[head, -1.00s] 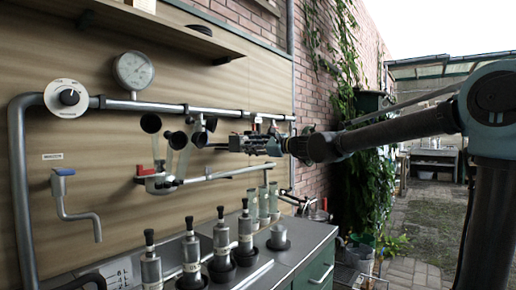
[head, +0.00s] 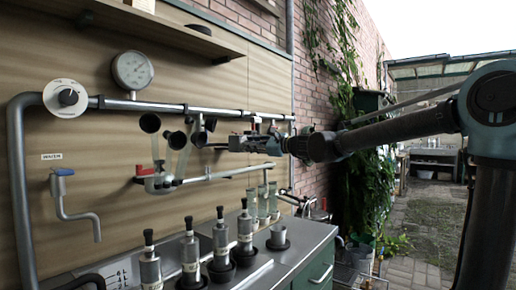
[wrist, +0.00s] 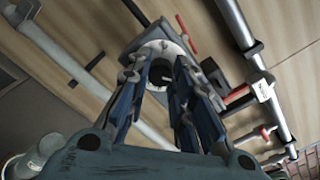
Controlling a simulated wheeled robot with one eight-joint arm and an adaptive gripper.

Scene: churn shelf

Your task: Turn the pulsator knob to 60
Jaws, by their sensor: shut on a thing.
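In the wrist view a dark round knob (wrist: 162,73) with a light pointer mark sits on a white round dial (wrist: 155,49). My gripper (wrist: 160,76) is shut on this knob, with a blue-grey finger on each side of it. The dial's figures cannot be read, so the setting is unclear. In the head view my gripper (head: 240,142) reaches in from the right to the far end of the panel, beneath the upper pipe. The knob is hidden there.
Another black knob on a white dial (head: 68,97) sits far left, beside a pressure gauge (head: 133,70). A metal pipe (head: 225,113) runs along the panel just above my gripper. Several black-topped cylinders (head: 221,245) stand on the counter below. A red lever (wrist: 187,33) is close to the dial.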

